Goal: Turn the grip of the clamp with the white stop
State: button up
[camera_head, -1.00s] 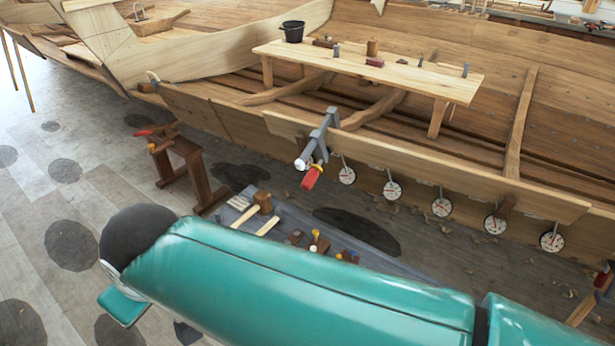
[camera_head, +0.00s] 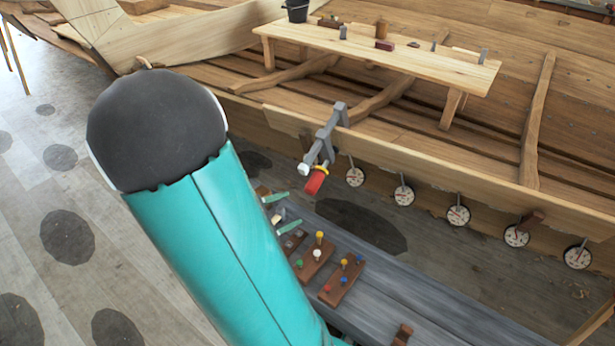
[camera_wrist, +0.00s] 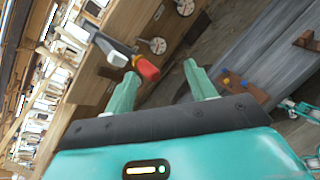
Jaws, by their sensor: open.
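The clamp (camera_head: 325,140) is grey and grips the edge of the long hull plank, angled down toward me. At its lower end are a white stop (camera_head: 303,168) and a red grip (camera_head: 316,182) with a yellow ring. In the wrist view the white stop (camera_wrist: 117,59) and red grip (camera_wrist: 147,68) show just beyond the fingertips, the grip nearer the left finger. My gripper (camera_wrist: 161,70) is open with nothing between its pale green fingers. In the head view my gripper (camera_head: 294,208) shows partly beside my arm, below and left of the red grip, apart from it.
A grey bench (camera_head: 400,282) below the clamp carries wooden blocks (camera_head: 342,280) with coloured pegs. Several round dials (camera_head: 404,195) hang along the plank to the right. A plank table (camera_head: 400,62) with small items stands inside the hull. Open floor lies at left.

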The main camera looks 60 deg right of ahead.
aim_at(316, 181)
jog(key=w+d+f+n+t+h, duration=0.1)
jog(key=d+f+n+t+h, duration=0.3)
jog(key=d+f+n+t, duration=0.35)
jog(key=d+n+g, duration=0.1)
jog(key=d, duration=0.5)
jog(key=d+n+g, duration=0.1)
jog(key=d, duration=0.5)
jog(key=shift+d+f, duration=0.15)
jog(key=shift+c, duration=0.3)
jog(key=c, duration=0.9)
